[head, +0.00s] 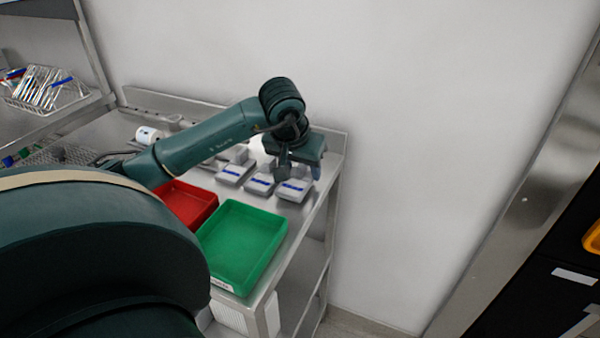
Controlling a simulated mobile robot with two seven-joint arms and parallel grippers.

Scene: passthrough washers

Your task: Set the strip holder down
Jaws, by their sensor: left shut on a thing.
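My left gripper (297,165) is at the far right end of the steel bench, above grey blocks with blue bands. It points down and is shut on the strip holder, which its own body mostly hides. Only a small pale edge (316,172) shows beside the fingers, and I cannot tell for certain that it is part of the holder. Whether the holder touches the bench is hidden. My right gripper is not in view.
Grey blocks with blue bands (235,173) stand in a row by the gripper. A green tray (242,245) and a red tray (188,203) lie nearer. A wire rack (45,90) with strips is on the left shelf. A wall backs the bench.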

